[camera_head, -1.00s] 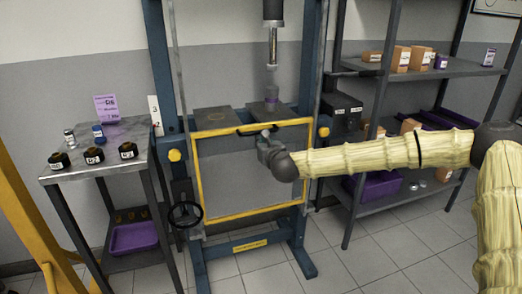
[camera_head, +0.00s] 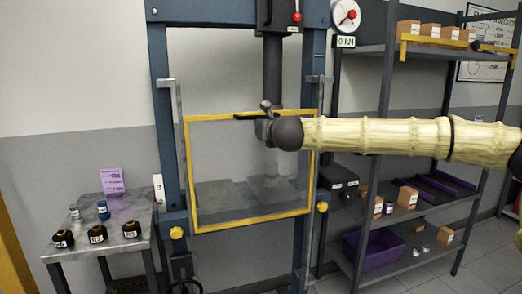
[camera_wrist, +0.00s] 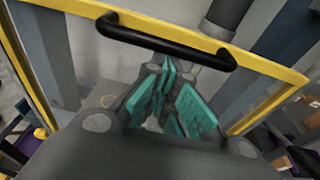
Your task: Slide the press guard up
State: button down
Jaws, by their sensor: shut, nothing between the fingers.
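The press guard (camera_head: 188,170) is a clear panel in a yellow frame, on the blue press (camera_head: 160,120). It sits raised, its lower edge about level with the yellow knobs (camera_head: 176,232). Its black handle (camera_head: 243,117) runs along the top bar. The handle also crosses the upper middle of the wrist view (camera_wrist: 135,35). My gripper (camera_head: 266,108) is at the right part of the handle. Its teal-padded fingers (camera_wrist: 172,95) are shut with nothing between them, close to the handle's bar. I cannot tell whether they touch it.
A dark press ram (camera_head: 272,70) hangs behind the guard. A red-knobbed lever (camera_head: 297,16) and a gauge (camera_head: 346,14) are above. A metal table (camera_head: 135,230) with small parts stands left. Shelves (camera_head: 375,205) with boxes stand right, behind my arm.

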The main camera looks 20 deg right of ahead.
notch_tip(320, 180, up, 10)
jog(key=p, duration=0.2)
dwell(0.3)
